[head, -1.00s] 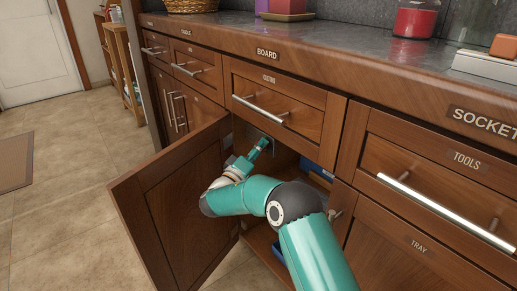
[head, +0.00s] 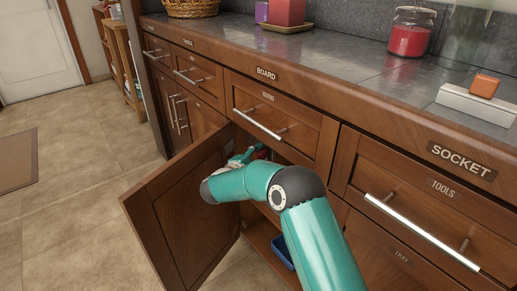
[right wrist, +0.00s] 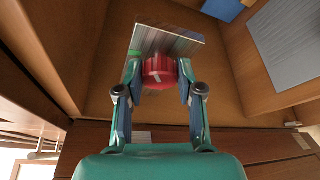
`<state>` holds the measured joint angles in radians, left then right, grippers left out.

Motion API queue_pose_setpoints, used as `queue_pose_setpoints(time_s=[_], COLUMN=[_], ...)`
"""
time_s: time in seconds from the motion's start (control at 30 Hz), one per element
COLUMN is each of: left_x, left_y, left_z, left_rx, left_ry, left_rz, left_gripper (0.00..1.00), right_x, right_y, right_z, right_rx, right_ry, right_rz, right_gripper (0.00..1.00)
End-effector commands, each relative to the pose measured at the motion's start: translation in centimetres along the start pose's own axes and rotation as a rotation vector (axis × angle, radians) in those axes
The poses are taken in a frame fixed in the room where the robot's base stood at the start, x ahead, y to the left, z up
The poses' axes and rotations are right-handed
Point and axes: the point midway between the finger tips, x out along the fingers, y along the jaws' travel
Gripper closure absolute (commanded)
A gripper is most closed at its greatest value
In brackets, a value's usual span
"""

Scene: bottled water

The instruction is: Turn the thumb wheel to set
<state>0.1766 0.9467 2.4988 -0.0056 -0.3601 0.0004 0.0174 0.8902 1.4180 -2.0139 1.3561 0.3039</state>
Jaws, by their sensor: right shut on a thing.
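A red round thumb wheel (right wrist: 159,73) with a pale mark on its face sits in front of a grey metal plate (right wrist: 172,42) inside the open cupboard. My right gripper (right wrist: 159,84) has its fingers on both sides of the wheel and is shut on it. In the head view my right gripper (head: 245,156) reaches in past the open door, mostly hidden by the arm. A bit of red (head: 262,153) shows beside it. The position the wheel is set to cannot be read. My left gripper is not in view.
The open cupboard door (head: 185,210) stands left of my right arm. A drawer with a bar handle (head: 258,124) is just above. A blue container (head: 283,252) lies low in the cupboard. A grey panel (right wrist: 290,40) is to the right in the right wrist view.

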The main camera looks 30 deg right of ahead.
Motion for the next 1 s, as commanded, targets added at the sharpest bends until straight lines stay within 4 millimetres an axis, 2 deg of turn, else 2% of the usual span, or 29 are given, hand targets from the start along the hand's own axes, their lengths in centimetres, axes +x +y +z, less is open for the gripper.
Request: queue_pose_setpoints(time_s=[0.03, 0.6, 1.0], left_x=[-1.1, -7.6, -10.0], left_y=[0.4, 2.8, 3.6], left_z=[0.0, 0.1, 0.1], left_rx=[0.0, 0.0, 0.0], left_ry=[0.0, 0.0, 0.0], left_rz=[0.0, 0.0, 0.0], left_gripper=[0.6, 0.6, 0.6], right_x=[-0.2, -0.1, -0.1], right_y=[0.3, 0.4, 0.1], right_z=[-0.1, -0.2, -0.4], right_rx=[-0.045, -0.543, -0.813], right_ry=[0.008, 0.008, 0.009], right_rz=[-0.022, -0.228, -0.34], right_gripper=[0.98, 0.98, 0.98])
